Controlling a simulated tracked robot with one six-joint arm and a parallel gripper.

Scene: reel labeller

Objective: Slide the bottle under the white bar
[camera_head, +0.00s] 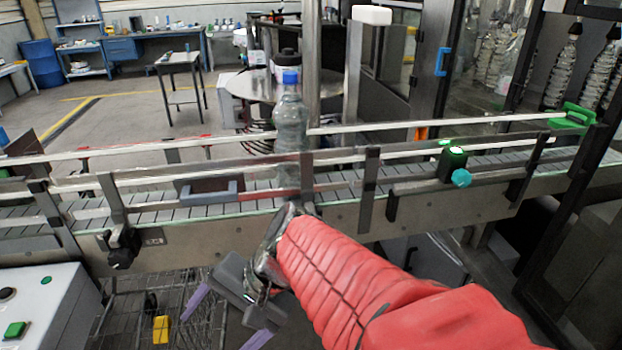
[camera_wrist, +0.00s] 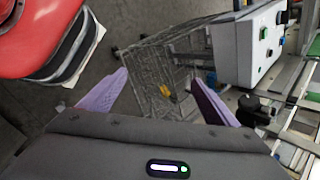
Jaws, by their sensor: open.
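A clear bottle (camera_head: 290,118) with a blue cap stands upright on the conveyor (camera_head: 235,207), between its guide rails. Its upper half rises above the rails, and its lower part shows through them. A long white bar (camera_head: 450,122) runs along the conveyor's far side, passing the bottle at mid-height. My gripper (camera_head: 227,322) is below and left of the bottle, on the near side of the conveyor, pointing down. In the wrist view my gripper (camera_wrist: 158,77) has its purple fingers spread with nothing between them. The bottle is not in the wrist view.
Near rails and posts (camera_head: 370,185) stand along the conveyor's front edge. A wire cart (camera_head: 190,318) with a yellow item is beneath my gripper. A grey control box (camera_head: 45,305) with a green button stands at lower left. A teal knob (camera_head: 461,178) juts out at right.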

